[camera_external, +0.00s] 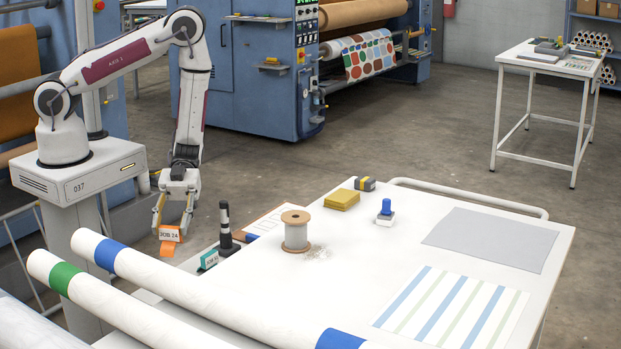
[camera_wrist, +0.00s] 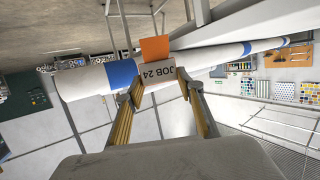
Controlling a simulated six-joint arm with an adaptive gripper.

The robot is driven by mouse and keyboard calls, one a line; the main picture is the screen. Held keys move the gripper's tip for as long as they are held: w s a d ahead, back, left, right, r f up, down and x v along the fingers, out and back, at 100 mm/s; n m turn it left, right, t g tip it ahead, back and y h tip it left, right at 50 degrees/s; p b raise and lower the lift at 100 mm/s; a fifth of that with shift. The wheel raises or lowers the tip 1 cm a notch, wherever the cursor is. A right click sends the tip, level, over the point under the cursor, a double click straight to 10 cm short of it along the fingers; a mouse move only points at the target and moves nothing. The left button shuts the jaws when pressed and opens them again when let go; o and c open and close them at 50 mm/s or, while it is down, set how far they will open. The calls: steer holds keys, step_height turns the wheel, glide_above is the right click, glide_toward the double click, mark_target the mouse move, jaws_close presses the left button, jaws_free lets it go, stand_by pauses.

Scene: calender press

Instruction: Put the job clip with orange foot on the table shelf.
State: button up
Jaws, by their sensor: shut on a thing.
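My gripper (camera_external: 172,226) is shut on the job clip with orange foot (camera_external: 169,235), left of the white table (camera_external: 380,221). In the wrist view the clip (camera_wrist: 157,72) sits between the fingertips of my gripper (camera_wrist: 159,84), label toward the camera. The clip appears clear of the table. A table shelf is not clearly visible; the tabletop and rolls hide what lies below.
Large white rolls (camera_external: 190,290) with blue and green bands lie near the table's left side. A teal-labelled clip (camera_external: 209,260), black-and-white cone-like object (camera_external: 225,226) and spool (camera_external: 296,232) stand near the left edge. A yellow block (camera_external: 343,199) and blue-handled stamp (camera_external: 385,213) lie farther back.

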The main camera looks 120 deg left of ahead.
mark_target(173, 242)
steer(key=shift+f, duration=2.4)
steer(key=shift+f, duration=0.15)
steer(key=shift+f, duration=3.2)
steer(key=shift+f, duration=0.6)
steer(key=o, duration=1.1)
steer(key=shift+c, duration=0.2)
steer(key=shift+s+a, duration=0.1)
steer(key=shift+a, duration=0.1)
steer(key=shift+v, duration=5.85)
